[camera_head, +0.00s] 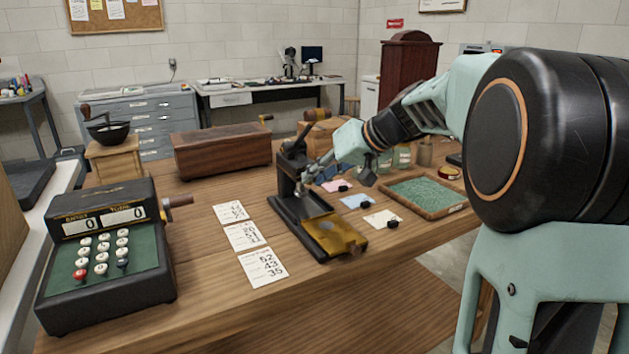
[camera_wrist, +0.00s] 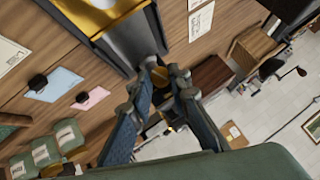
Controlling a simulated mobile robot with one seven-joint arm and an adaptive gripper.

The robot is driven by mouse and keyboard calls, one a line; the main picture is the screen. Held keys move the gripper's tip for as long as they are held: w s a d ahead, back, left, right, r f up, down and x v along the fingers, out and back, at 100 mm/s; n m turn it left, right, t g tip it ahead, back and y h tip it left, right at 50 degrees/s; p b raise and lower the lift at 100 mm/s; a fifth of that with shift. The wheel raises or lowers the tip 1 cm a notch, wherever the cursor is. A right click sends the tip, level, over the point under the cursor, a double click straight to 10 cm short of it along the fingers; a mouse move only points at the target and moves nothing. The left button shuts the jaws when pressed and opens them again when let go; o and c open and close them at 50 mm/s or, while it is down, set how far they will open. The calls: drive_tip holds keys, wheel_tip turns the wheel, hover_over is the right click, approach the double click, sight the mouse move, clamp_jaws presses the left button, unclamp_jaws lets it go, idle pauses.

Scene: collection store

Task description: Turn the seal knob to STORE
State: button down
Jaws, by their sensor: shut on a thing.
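A black press-like device (camera_head: 287,208) stands on the wooden table, with an upright column, a lever on top and a brass-coloured plate (camera_head: 332,234) at its front. My gripper (camera_head: 304,184) reaches in from the right to the side of the column. No STORE marking or pointer can be read in either view.
A black adding machine (camera_head: 108,255) stands at the left, with number cards (camera_head: 243,236) between it and the device. Pink (camera_head: 336,185), blue (camera_head: 357,202) and cream (camera_head: 383,219) slips with small black pieces lie right of it. A tray of green grains (camera_head: 425,194) is farther right. A wooden box (camera_head: 222,152) stands behind.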

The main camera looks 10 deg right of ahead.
drive_tip(key=shift+w+d+f+m+y, duration=0.15)
drive_tip(key=shift+m+y, duration=0.35)
drive_tip(key=shift+y, duration=0.3)
drive_tip(key=shift+s+d+m+y, duration=0.15)
drive_tip(key=shift+m+y, duration=0.35)
drive_tip(key=shift+y, duration=0.3)
drive_tip(key=shift+w, duration=0.1)
drive_tip(key=c, duration=1.8)
unclamp_jaws()
drive_tip(key=v, duration=1.2)
drive_tip(key=shift+w+d, duration=0.1)
drive_tip(key=shift+w, duration=0.1)
